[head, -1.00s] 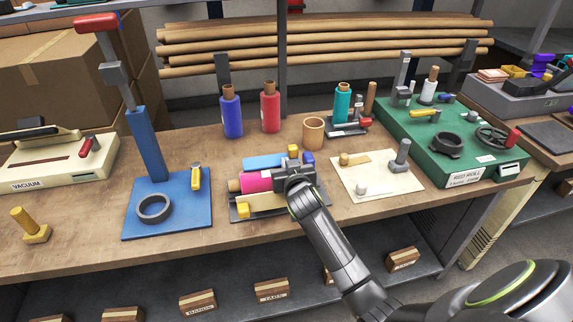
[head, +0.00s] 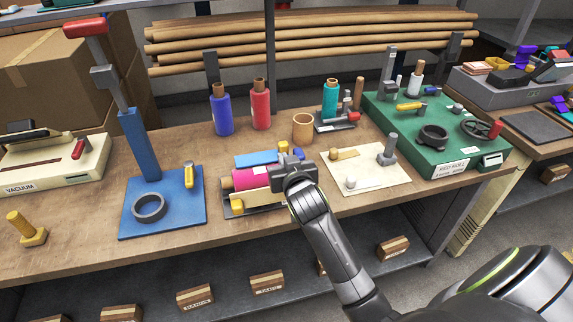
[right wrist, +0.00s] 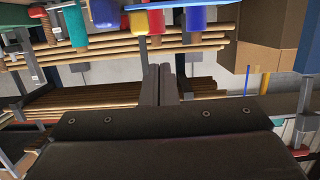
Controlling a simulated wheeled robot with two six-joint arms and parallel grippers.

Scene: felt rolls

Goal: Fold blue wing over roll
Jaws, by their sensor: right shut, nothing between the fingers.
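The pink roll (head: 247,178) lies on a dark fixture on the bench. The blue wing (head: 256,158) lies along its far side, and I see no part of it over the top of the roll. A yellow wing (head: 252,199) lies along the near side. My right gripper (head: 286,160) is at the right end of the fixture and hides that end of the roll. Whether it touches the fixture I cannot tell. In the right wrist view its fingers (right wrist: 160,84) are together with nothing between them. My left gripper is not in view.
A blue press base (head: 185,212) stands left of the fixture. A cream board (head: 375,177) with a grey post lies to the right, and a green machine (head: 465,145) stands beyond it. Blue and red spools (head: 261,108) and a tan cup (head: 303,128) stand behind.

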